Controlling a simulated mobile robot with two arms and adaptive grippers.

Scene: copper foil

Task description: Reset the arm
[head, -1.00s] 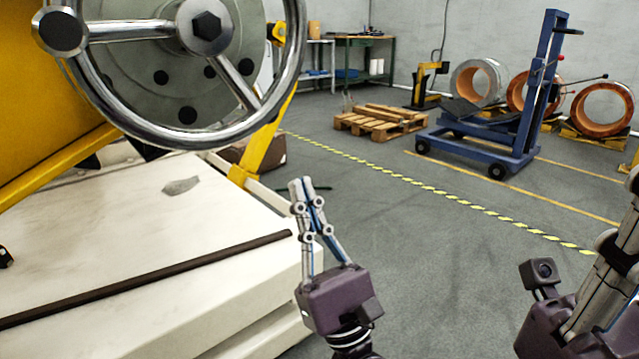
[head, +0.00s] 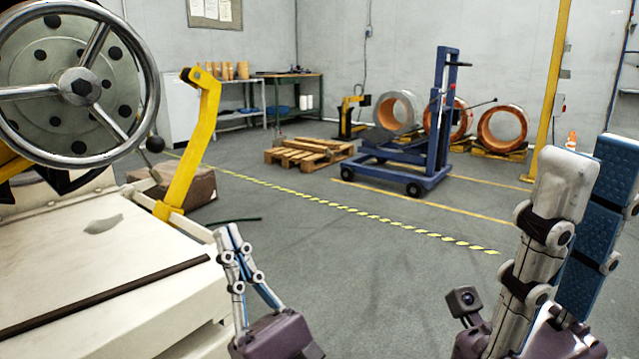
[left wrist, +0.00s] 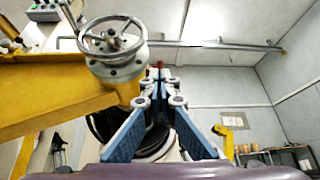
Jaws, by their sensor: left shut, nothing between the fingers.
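My left gripper (head: 230,234) points up beside the right edge of the white machine bed in the head view. Its slim grey and blue fingers are together, with nothing between them. In the left wrist view, the fingers (left wrist: 159,76) also meet at their tips. My right gripper (head: 588,165) stands large at the right edge of the head view. Its fingers point up and look apart, with a broad blue pad showing. Nothing shows between them, though the near finger partly covers the far one.
The machine's steel handwheel (head: 78,86) is at upper left above the white bed (head: 150,275). A yellow lever (head: 198,135) rises beside it. A pallet (head: 305,154), a blue lifter (head: 440,130) and copper coils (head: 502,128) stand further back. The middle floor is clear.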

